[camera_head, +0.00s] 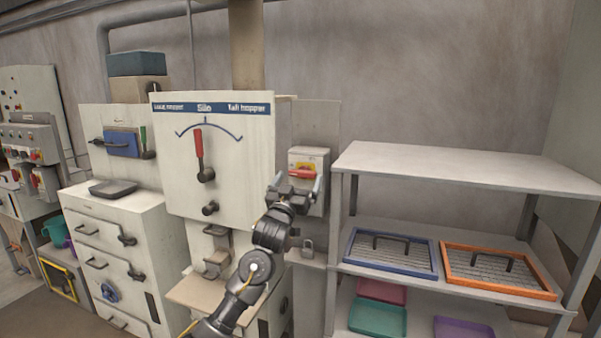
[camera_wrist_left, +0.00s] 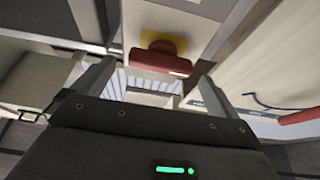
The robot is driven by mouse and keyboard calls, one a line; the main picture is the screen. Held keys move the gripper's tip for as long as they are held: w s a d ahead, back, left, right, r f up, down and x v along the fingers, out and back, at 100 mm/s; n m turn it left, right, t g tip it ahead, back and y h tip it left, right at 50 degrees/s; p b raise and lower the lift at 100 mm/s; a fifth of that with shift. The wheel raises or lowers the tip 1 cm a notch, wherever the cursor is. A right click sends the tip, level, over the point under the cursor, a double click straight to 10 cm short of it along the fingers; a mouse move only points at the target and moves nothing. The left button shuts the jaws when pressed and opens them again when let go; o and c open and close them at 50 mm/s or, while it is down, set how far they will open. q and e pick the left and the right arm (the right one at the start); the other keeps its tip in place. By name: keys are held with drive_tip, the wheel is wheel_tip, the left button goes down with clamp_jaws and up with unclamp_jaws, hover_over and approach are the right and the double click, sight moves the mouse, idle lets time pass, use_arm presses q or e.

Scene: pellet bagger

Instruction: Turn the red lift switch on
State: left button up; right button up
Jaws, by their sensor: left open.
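The red lift switch (camera_head: 302,173) is a red handle on a yellow plate, on the front of a small grey box (camera_head: 321,155). The handle lies about level in the head view. In the left wrist view the red handle (camera_wrist_left: 160,61) shows just beyond and between the fingertips. My left gripper (camera_head: 296,185) is open and empty, its fingers on either side of the handle's lower area. I cannot tell whether a finger touches the handle. The right gripper is not in view.
Left of the switch, a white panel (camera_head: 232,178) carries a red pointer lever (camera_head: 199,145). To the right stands a grey shelf (camera_head: 440,160) with a blue-framed tray (camera_head: 350,262) and an orange-framed tray (camera_head: 450,277). A padlock-like latch (camera_head: 308,247) is below the switch box.

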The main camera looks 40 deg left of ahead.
sight(303, 173)
use_arm(q)
drive_tip(key=shift+x, duration=1.15)
drive_tip(key=shift+c, duration=0.7)
drive_tip(key=c, duration=0.8)
drive_tip(key=shift+c, duration=0.2)
